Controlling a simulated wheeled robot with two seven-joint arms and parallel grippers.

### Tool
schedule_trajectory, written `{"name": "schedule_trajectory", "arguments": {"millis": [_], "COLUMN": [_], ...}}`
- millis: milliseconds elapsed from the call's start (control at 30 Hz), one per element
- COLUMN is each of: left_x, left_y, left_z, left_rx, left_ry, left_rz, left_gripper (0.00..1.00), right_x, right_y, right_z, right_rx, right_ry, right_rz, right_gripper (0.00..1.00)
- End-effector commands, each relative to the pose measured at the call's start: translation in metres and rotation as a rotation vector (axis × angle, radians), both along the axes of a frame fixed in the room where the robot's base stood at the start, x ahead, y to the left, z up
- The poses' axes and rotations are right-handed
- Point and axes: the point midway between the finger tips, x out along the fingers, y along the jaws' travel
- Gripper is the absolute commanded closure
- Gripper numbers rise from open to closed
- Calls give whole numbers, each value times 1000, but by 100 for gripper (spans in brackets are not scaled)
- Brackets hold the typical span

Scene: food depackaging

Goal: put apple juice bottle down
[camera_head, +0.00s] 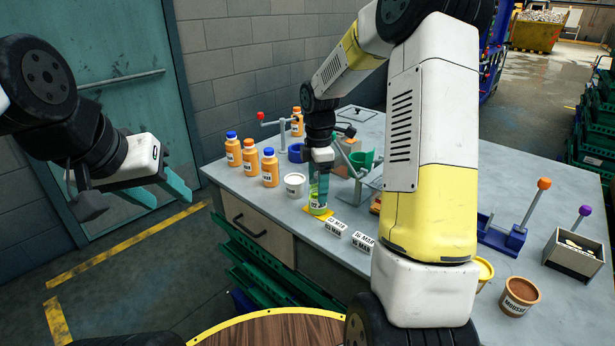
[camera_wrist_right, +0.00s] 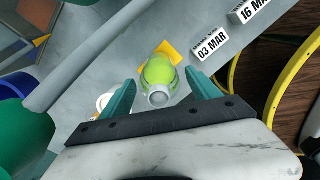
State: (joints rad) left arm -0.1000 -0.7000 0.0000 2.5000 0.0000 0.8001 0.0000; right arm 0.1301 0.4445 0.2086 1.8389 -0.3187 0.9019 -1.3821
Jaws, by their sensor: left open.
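The apple juice bottle, green with a pale cap (camera_head: 318,200), stands upright on a yellow square (camera_head: 309,214) near the table's front left edge. It also shows in the right wrist view (camera_wrist_right: 160,72) with the yellow square (camera_wrist_right: 174,51) beneath it. My right gripper (camera_head: 321,186) is over the bottle from above. In the wrist view its teal fingers (camera_wrist_right: 160,77) are on both sides of the bottle, with a visible gap on each side. My left gripper (camera_head: 168,192) is open and empty, off the table at the left.
Several orange bottles (camera_head: 250,158) and a white tub (camera_head: 294,185) stand left of the bottle. Date blocks (camera_head: 336,227) lie to its right. A brown tub (camera_head: 519,296) and a bin (camera_head: 575,254) stand far right.

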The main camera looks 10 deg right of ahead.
Motion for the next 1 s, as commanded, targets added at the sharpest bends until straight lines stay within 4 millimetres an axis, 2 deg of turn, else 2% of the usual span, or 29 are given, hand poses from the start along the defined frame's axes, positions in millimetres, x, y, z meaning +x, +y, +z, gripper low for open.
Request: {"name": "schedule_trajectory", "arguments": {"millis": [267, 367, 700, 800, 1000], "left_x": [0, 0, 0, 0, 0], "left_y": [0, 0, 0, 0, 0], "left_z": [0, 0, 0, 0, 0], "left_rx": [0, 0, 0, 0, 0], "left_ry": [0, 0, 0, 0, 0], "left_rz": [0, 0, 0, 0, 0], "left_gripper": [54, 54, 54, 54, 54], "right_x": [1, 1, 1, 1, -2], "right_y": [0, 0, 0, 0, 0], "right_z": [5, 19, 90, 106, 124], "right_rx": [0, 0, 0, 0, -1], "right_ry": [-2, -5, -4, -4, -6], "right_rz": [0, 0, 0, 0, -11], "right_gripper": [29, 29, 29, 29, 29]}}
